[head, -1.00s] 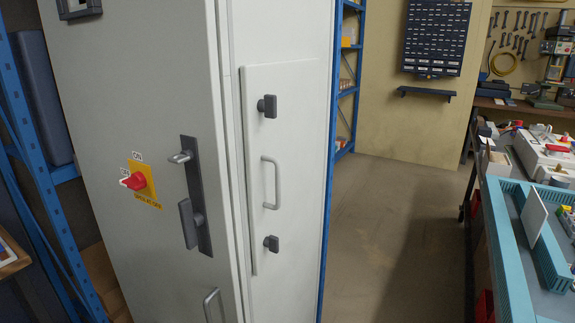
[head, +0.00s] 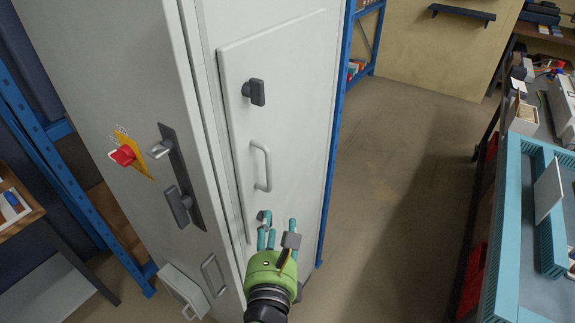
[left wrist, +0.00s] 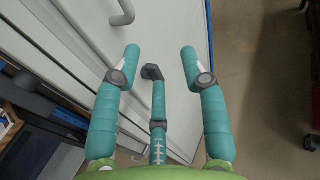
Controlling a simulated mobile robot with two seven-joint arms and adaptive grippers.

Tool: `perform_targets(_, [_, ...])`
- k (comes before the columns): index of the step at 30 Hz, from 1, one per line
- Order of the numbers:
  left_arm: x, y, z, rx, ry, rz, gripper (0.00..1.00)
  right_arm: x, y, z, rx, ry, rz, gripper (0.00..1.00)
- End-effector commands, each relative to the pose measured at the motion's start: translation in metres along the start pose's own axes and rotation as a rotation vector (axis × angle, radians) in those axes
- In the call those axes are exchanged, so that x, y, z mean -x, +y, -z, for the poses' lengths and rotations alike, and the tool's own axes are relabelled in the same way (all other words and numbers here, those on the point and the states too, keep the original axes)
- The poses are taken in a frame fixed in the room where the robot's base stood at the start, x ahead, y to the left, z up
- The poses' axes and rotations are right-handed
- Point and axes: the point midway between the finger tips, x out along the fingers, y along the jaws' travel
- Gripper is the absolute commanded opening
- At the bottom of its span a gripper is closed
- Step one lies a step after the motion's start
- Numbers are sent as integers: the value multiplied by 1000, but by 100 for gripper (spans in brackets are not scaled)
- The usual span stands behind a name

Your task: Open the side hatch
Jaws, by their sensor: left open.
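The side hatch (head: 285,125) is a pale panel lying flat against the side of a tall cabinet. It has a dark upper latch (head: 254,92) and a grey bar handle (head: 262,166). The handle also shows at the top of the left wrist view (left wrist: 124,12). The lower latch (left wrist: 152,72) appears as a dark piece at the middle finger's tip; in the head view the fingers largely cover it. My left gripper (head: 278,222), green with teal fingers, is open over the hatch's lower part. Whether it touches the latch I cannot tell. My right gripper is out of view.
Blue shelving (head: 366,45) stands behind. A workbench with a teal tray (head: 512,210) is at right. Floor (head: 390,190) between them is clear.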

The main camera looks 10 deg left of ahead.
Motion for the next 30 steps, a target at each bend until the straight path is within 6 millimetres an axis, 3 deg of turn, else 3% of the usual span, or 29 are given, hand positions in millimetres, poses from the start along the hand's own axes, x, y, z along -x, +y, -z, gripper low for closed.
perform_targets(1, [6,0,-32,-39,-45,-11,43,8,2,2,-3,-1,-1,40])
perform_targets(3, [11,2,-59,-87,-89,-29,43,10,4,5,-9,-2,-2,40])
perform_targets(7, [14,6,-82,-133,-127,-51,43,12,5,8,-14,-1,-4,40])
perform_targets(11, [5,7,-88,-141,-136,-54,43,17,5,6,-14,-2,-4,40])
perform_targets(21, [-44,9,-92,-139,-132,-52,43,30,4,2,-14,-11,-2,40])
perform_targets(30, [-52,10,-91,-135,-131,-51,43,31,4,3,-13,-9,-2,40])
